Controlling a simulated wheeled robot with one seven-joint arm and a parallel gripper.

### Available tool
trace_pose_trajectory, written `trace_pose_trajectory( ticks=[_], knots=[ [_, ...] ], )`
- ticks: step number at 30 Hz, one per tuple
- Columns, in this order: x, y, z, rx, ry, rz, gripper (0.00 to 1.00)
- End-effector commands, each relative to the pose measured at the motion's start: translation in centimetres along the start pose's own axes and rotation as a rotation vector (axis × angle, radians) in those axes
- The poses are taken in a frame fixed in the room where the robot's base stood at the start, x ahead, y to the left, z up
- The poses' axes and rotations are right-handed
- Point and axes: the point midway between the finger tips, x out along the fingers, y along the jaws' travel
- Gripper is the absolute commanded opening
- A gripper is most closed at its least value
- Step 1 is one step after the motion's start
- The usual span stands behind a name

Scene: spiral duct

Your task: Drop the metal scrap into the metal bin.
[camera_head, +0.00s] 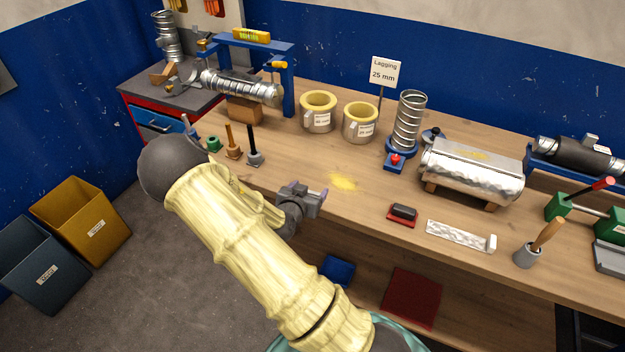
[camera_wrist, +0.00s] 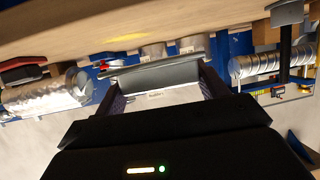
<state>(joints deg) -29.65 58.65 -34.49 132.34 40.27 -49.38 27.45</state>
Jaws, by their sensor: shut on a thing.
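My gripper (camera_head: 312,197) is above the front edge of the workbench, left of the yellow dust patch. In the wrist view my gripper (camera_wrist: 160,84) is shut on a grey, slightly curved piece of metal scrap (camera_wrist: 160,74), which spans between the two fingers. In the head view the scrap is hard to tell apart from the gripper. Two open bins stand on the floor at the far left: a blue-grey bin (camera_head: 22,258) and a yellow bin (camera_head: 117,218). Each has a label too small to read, so I cannot tell for certain which is the metal bin.
Floor between bench and bins is clear.

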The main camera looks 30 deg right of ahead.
Motion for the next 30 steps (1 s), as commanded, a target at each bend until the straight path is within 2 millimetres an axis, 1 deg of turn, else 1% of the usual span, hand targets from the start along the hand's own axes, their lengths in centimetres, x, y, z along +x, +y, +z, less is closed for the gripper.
trace_pose_trajectory(
  ticks=[3,5,6,8,9,15,21,26,30],
  knots=[
    [-0.5,-0.3,2.4,-0.036,-0.003,-0.068,0.49],
    [-0.8,-0.5,3.7,-0.050,-0.006,-0.110,0.49],
    [-1.0,-0.7,5.0,-0.070,-0.006,-0.147,0.49],
    [-1.5,-1.1,6.8,-0.092,-0.010,-0.206,0.49],
    [-1.7,-1.4,8.2,-0.114,-0.008,-0.250,0.49],
    [-3.2,-2.7,14.5,-0.195,-0.009,-0.459,0.49],
    [-4.5,-4.0,19.6,-0.265,-0.006,-0.637,0.49],
    [-5.3,-4.8,23.1,-0.312,-0.004,-0.754,0.49],
    [-5.5,-4.9,23.0,-0.317,-0.001,-0.760,0.49]
  ],
)
